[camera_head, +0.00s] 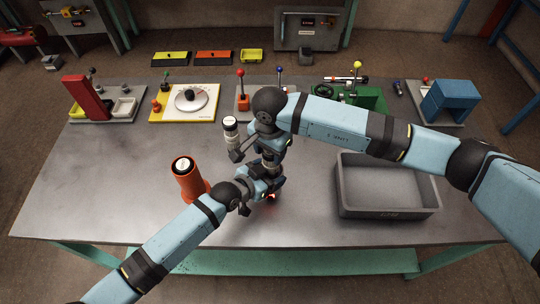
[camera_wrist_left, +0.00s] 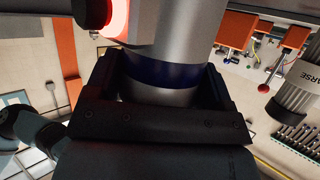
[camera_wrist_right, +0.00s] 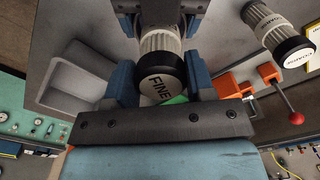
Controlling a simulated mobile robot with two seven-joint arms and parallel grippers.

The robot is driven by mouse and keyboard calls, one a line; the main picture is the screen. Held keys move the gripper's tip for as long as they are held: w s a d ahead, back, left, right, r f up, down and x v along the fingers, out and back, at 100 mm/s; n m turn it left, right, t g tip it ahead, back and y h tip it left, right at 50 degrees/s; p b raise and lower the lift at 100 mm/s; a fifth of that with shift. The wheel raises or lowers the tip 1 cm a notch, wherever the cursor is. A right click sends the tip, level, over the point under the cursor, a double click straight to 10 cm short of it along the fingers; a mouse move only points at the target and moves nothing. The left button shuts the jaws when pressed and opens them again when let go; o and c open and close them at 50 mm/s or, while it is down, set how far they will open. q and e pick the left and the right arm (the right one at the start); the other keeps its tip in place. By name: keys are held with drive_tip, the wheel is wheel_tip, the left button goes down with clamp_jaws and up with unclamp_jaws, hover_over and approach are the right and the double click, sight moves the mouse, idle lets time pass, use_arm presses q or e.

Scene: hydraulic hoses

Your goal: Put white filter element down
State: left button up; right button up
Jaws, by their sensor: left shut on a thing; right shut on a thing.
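A white filter element with a black cap marked FINE (camera_wrist_right: 157,76) is between the fingers of my right gripper (camera_head: 269,158), which is shut on it in the right wrist view. Its far end meets a pale metal part near the left gripper; I cannot tell how they fit. My left gripper (camera_head: 265,186) is shut around a metal cylinder with a dark blue band (camera_wrist_left: 165,72). A second white element, marked COARSE (camera_wrist_right: 277,31), stands apart on the table, left of my right gripper in the head view (camera_head: 231,133). The arms hide much of the held parts in the head view.
An orange cylinder with a white top (camera_head: 190,182) stands at left on the grey table (camera_head: 110,190). An empty grey bin (camera_head: 388,207) is at right. Fixtures, including a dial board (camera_head: 186,101) and a blue box (camera_head: 450,100), line the back. The left front is clear.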

drive_tip(key=shift+f, duration=1.3)
drive_tip(key=shift+f, duration=0.25)
drive_tip(key=shift+f, duration=0.35)
drive_tip(key=o, duration=1.2)
wheel_tip(320, 180, up, 13)
drive_tip(key=shift+r, duration=0.1)
drive_tip(key=shift+s, duration=0.1)
